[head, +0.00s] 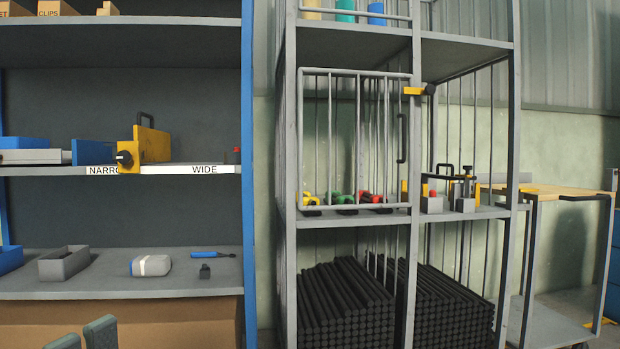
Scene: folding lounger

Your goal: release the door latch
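The barred door (341,72) closes the left bay of the grey metal rack and looks shut. Its latch is a yellow bar (412,91) with a black knob (430,89), lying level across the post at the door's upper right corner. A black pull handle (402,138) stands upright on the door's right side, below the latch. The two grey-green fingertips of my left gripper (82,340) show at the bottom left edge, apart, with nothing seen between them. They are far left of and below the latch. My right gripper is not in view.
Behind the door, yellow, green and red clamps (345,200) stand on a shelf (349,219), above stacked black rods (345,300). A shelf unit (249,130) with tools stands left, a cart (560,190) right. A narrow gap separates shelf unit and rack.

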